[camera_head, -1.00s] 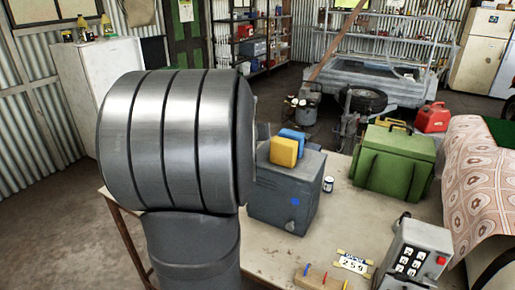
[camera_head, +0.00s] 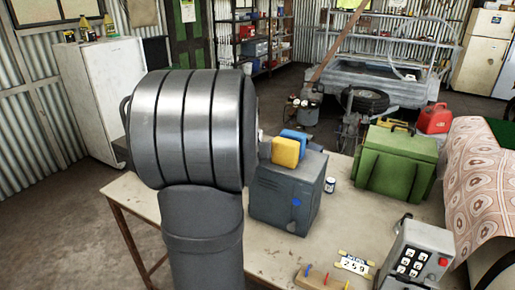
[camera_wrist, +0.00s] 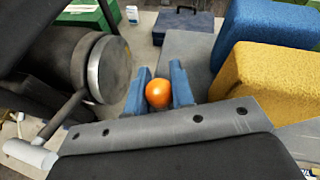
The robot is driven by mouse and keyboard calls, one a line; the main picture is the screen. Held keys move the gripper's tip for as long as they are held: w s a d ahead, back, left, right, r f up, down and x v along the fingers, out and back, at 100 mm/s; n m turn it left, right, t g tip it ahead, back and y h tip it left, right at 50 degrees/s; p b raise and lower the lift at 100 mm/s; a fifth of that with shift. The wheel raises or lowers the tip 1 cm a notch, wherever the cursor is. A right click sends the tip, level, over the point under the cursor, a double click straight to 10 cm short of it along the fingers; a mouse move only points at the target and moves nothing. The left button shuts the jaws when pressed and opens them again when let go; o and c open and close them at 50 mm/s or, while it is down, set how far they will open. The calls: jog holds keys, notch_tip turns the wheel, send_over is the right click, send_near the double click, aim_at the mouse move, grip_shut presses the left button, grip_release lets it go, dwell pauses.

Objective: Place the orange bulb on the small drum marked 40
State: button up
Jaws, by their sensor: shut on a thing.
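The orange bulb (camera_wrist: 158,94) is in the wrist view, held between the two blue finger pads of my gripper (camera_wrist: 160,92). My gripper is shut on it, beside the yellow block (camera_wrist: 250,72) and the blue block (camera_wrist: 277,22). In the head view my arm hides the gripper and the bulb. A small white and dark can (camera_head: 330,185) stands on the table, right of the grey metal box (camera_head: 287,197). No number 40 is readable, so I cannot tell whether this can is the small drum.
The yellow block (camera_head: 285,152) and the blue block (camera_head: 294,136) sit on top of the grey box. A green case (camera_head: 397,163) stands at the back right. A control box (camera_head: 413,258), a number plate (camera_head: 355,264) and a wooden peg board (camera_head: 315,281) are at the front.

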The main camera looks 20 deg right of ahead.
jog(key=shift+f, duration=0.15)
jog(key=o, duration=0.8)
jog(key=shift+c, duration=0.2)
jog(key=shift+r, duration=0.2)
jog(key=shift+s+a+r, duration=0.15)
jog(key=shift+s, duration=0.1)
jog(key=shift+o, duration=0.4)
jog(key=v, duration=1.1)
jog(key=shift+s, duration=0.2)
